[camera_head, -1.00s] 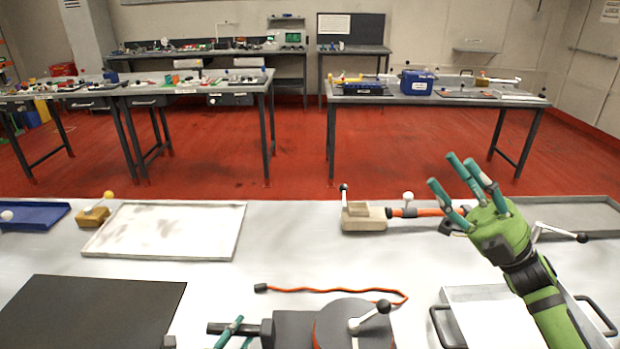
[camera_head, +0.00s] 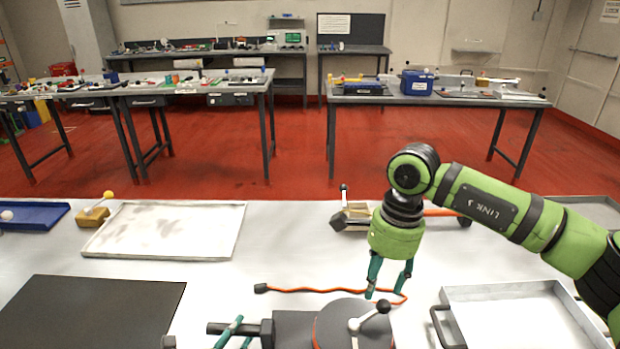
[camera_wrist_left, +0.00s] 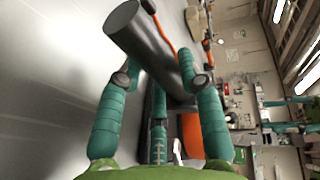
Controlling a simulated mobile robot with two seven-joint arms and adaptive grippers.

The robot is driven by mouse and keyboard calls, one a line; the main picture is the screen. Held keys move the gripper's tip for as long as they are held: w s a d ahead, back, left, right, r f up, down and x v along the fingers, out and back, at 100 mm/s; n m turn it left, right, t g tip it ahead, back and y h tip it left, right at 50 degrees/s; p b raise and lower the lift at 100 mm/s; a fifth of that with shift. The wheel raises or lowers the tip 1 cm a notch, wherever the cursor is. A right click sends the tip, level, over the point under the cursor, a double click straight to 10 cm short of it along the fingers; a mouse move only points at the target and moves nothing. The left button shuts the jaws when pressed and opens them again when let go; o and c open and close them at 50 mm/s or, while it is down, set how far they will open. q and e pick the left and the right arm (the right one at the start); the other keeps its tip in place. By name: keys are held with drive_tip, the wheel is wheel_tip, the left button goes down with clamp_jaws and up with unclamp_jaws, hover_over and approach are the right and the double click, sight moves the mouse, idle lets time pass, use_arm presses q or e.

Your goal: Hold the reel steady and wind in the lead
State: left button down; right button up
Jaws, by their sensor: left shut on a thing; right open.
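The reel (camera_head: 333,325), with a dark round top, stands at the front middle of the table. Its crank has a white arm and a black knob (camera_head: 384,307). My left gripper (camera_head: 234,335) is shut on the reel's dark handle bar (camera_head: 214,328); the bar (camera_wrist_left: 145,42) also shows between its teal fingers in the left wrist view. My right gripper (camera_head: 386,291) points down, open and empty, with its fingers just above and behind the knob. The orange lead (camera_head: 320,291) lies behind the reel, with a black plug (camera_head: 261,288) at its left end.
A black mat (camera_head: 95,315) lies at the front left, and a pale tray (camera_head: 165,230) behind it. A white tray with dark handles (camera_head: 510,318) stands close right of the reel. A wooden block device (camera_head: 355,213) stands behind my right gripper.

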sight(385, 301)
drive_tip(key=shift+w+d+r+n+t+h, duration=0.15)
drive_tip(key=shift+w+d+h, duration=0.15)
drive_tip(key=shift+d, duration=0.2)
drive_tip(key=shift+w+d+f+n+t+h, duration=0.1)
drive_tip(key=shift+w+d+n+t+h, duration=0.15)
drive_tip(key=shift+d, duration=0.2)
drive_tip(key=shift+f, duration=4.4)
drive_tip(key=shift+c, duration=0.4)
clamp_jaws()
drive_tip(key=shift+w+a+n, duration=0.3)
drive_tip(key=shift+w+n, duration=0.35)
drive_tip(key=shift+n, duration=0.55)
